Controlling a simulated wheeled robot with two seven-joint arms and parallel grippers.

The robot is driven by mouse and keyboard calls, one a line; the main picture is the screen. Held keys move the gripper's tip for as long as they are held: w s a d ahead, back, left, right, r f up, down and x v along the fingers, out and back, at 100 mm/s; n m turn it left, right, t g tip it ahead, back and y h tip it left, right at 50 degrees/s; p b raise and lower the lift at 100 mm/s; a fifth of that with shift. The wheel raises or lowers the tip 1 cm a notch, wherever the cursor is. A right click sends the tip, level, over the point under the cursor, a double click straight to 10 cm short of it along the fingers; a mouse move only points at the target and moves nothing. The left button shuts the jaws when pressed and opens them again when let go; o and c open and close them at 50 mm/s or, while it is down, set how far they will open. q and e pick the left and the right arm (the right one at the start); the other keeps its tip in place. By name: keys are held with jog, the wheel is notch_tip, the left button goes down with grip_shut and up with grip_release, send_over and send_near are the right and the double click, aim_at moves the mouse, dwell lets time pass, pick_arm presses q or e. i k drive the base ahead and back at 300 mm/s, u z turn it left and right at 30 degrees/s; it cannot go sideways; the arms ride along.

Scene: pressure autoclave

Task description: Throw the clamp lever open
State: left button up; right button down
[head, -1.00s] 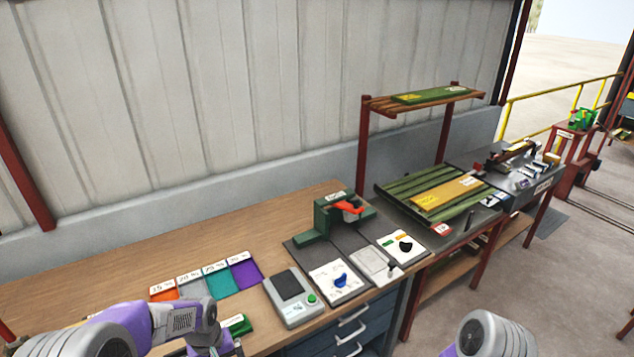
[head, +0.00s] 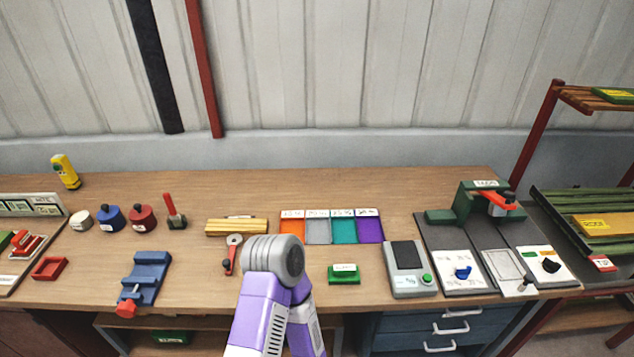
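No label marks a clamp lever, so I cannot tell which lever it is. Farther left, a small stand with an upright red handle (head: 171,208) sits near the wall. A blue vise-like fixture (head: 146,279) with a red knob (head: 126,308) lies near the front edge. One of my purple and grey arms rises from the bottom centre. Neither gripper's fingers show.
A grey scale-like box (head: 407,270), a blue-switch panel (head: 463,271) and a black-knob panel (head: 547,264) stand at the right front. Coloured trays (head: 317,229) line the middle back. Blue and red round weights (head: 109,219) stand at left.

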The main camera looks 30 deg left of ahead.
aim_at(235, 240)
jog(key=u, duration=1.75)
jog(key=k, duration=0.5)
jog(key=u, duration=0.4)
jog(key=i, duration=0.85)
jog(key=z, duration=1.05)
